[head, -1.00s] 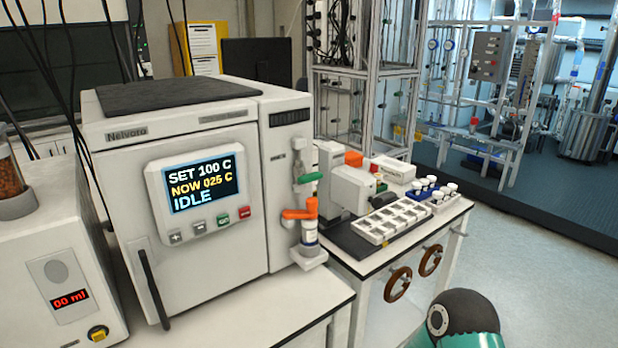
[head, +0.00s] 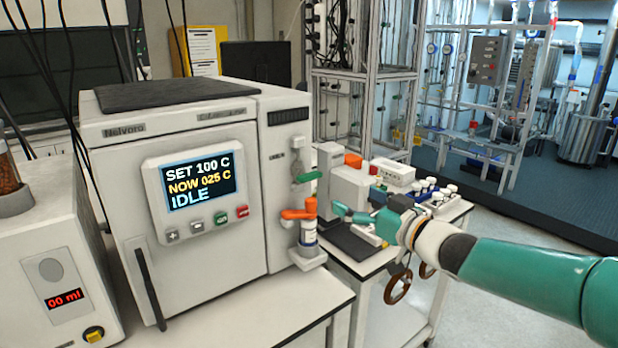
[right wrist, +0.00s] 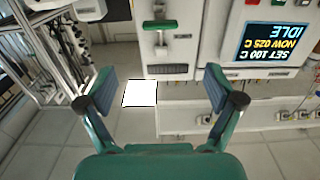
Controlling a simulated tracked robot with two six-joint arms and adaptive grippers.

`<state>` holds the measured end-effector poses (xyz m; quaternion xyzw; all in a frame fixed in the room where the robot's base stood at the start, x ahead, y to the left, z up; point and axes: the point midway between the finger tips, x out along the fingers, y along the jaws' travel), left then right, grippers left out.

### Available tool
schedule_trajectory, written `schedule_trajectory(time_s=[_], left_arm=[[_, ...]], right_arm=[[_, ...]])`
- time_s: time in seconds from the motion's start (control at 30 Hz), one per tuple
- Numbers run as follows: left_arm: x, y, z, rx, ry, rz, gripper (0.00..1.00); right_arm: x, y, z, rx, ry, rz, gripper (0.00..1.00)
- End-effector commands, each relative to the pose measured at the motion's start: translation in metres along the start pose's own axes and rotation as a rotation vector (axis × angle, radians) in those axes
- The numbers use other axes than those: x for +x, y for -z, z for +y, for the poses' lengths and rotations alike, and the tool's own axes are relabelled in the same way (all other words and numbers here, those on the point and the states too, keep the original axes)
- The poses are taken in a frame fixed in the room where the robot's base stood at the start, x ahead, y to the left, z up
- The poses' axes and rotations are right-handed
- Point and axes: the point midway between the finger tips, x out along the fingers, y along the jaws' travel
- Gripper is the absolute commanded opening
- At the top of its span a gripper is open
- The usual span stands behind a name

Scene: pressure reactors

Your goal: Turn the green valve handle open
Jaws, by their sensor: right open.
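The green valve handle (head: 307,177) sticks out to the right on the upper part of the white machine's right-hand column. It also shows in the right wrist view (right wrist: 162,25), near the top, as a short green bar. An orange handle (head: 298,214) sits below it, above a small bottle (head: 308,235). My right gripper (head: 358,205) is to the right of the orange handle and a little lower than the green one. Its fingers are apart, with nothing between them, and do not appear to touch the green handle. My left gripper is not in view.
The machine's display (head: 200,187) reads SET 100 C, NOW 025 C, IDLE. Behind and below my right gripper, a side table (head: 375,262) carries a white device (head: 347,190) and several white-capped vials (head: 428,188). A device with a red readout (head: 65,299) stands at the left.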

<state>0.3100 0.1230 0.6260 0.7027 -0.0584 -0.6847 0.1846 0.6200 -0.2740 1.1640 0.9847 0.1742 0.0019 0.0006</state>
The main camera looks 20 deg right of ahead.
Motion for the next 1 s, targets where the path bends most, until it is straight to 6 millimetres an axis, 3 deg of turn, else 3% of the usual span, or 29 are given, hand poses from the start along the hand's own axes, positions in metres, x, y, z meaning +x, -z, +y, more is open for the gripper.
schedule_trajectory(time_s=[0.6, 0.8, 1.0], left_arm=[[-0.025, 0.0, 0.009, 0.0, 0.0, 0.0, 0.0], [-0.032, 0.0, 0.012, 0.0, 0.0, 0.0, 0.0], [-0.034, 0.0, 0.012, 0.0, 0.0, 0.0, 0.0]], right_arm=[[0.124, -0.001, -0.001, 0.002, 0.001, -0.004, 0.92], [0.148, -0.001, 0.0, 0.002, -0.001, -0.004, 0.92], [0.156, -0.003, 0.0, 0.001, -0.001, -0.004, 0.92]])
